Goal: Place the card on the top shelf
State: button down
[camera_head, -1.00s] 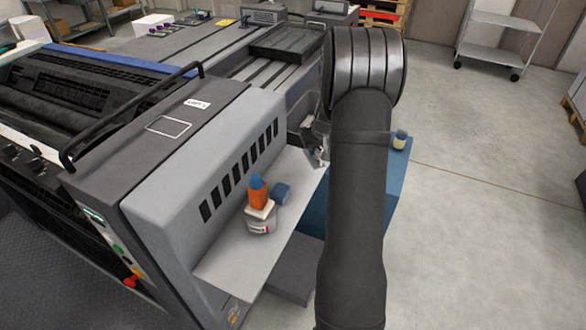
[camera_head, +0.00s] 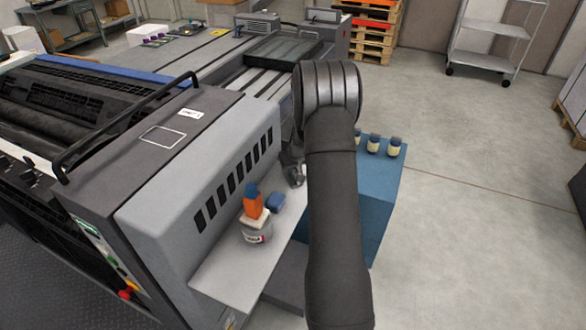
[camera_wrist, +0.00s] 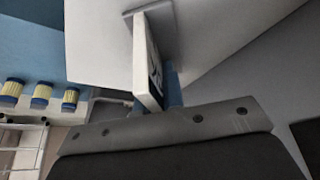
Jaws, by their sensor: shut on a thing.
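My gripper (camera_head: 296,173) is partly hidden behind my arm in the head view, beside the machine's pale grey ledge (camera_head: 225,275). In the wrist view it is shut on a thin white piece with dark print, which I take to be the card (camera_wrist: 146,62). The card is seen nearly edge-on and stands out from the gripper. A pale surface lies behind it in the wrist view. I cannot tell whether the card touches that surface. Which surface is the top shelf is not clear from the views.
A white-lidded jar (camera_head: 256,233), an orange bottle (camera_head: 253,206) and a blue item (camera_head: 276,202) stand close together on the ledge. Small jars (camera_head: 373,145) stand on a blue surface (camera_head: 385,185) at right. A wheeled shelf cart (camera_head: 490,45) is far back.

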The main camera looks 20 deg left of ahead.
jog(key=shift+f, duration=0.1)
jog(key=c, duration=1.5)
grip_release()
jog(key=shift+c, duration=0.2)
jog(key=v, duration=1.2)
jog(key=x, duration=1.1)
jog(key=shift+w+a+f, duration=0.1)
jog(key=shift+f, duration=0.2)
jog(key=shift+w+r, duration=0.1)
jog(key=shift+r, duration=1)
